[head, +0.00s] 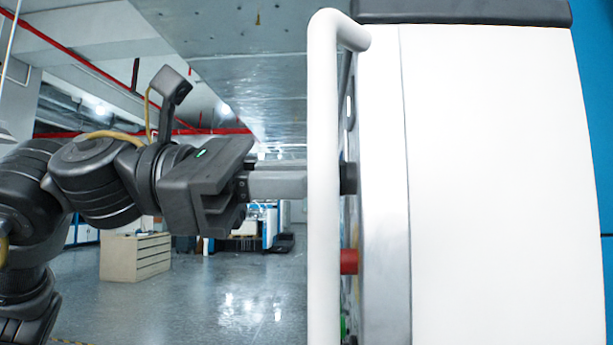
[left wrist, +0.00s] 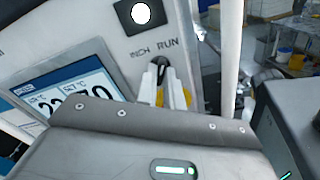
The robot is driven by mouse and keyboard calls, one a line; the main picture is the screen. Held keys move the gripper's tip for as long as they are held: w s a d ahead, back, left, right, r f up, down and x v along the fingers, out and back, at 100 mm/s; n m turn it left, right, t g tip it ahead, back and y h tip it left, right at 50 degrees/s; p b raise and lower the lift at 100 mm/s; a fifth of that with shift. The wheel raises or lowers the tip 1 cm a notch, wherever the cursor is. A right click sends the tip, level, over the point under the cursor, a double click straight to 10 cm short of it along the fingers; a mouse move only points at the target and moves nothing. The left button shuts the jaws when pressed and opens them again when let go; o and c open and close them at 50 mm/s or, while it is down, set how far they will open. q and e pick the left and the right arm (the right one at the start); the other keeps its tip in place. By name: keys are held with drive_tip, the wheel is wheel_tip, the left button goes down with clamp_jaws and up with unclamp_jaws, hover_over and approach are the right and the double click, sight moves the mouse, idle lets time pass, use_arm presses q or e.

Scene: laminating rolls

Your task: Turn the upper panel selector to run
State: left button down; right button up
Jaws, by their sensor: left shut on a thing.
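The upper panel selector is a black knob (head: 349,178) on the side face of the white machine in the head view. In the left wrist view the dark selector (left wrist: 160,64) shows below the printed words INCH and RUN. My left gripper (head: 310,180) reaches in level from the left, its finger ends partly behind the white bar. In the left wrist view its two pale fingers (left wrist: 165,86) are closed around the selector, one on each side. The fingers cover much of the knob, so I cannot tell which label it points to. My right gripper is not in view.
A white upright handle bar (head: 323,240) stands in front of the panel. A red button (head: 349,262) sits below the selector. A lit screen (left wrist: 75,85) is left of the selector, and a white round lamp (left wrist: 140,12) is above. Something yellow (left wrist: 187,100) shows behind the fingers.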

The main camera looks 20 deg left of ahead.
use_arm(q)
drive_tip(key=c, duration=1.5)
unclamp_jaws()
drive_tip(key=b+v, duration=0.3)
drive_tip(key=v, duration=0.8)
drive_tip(key=shift+f, duration=0.1)
drive_tip(key=shift+d, duration=0.1)
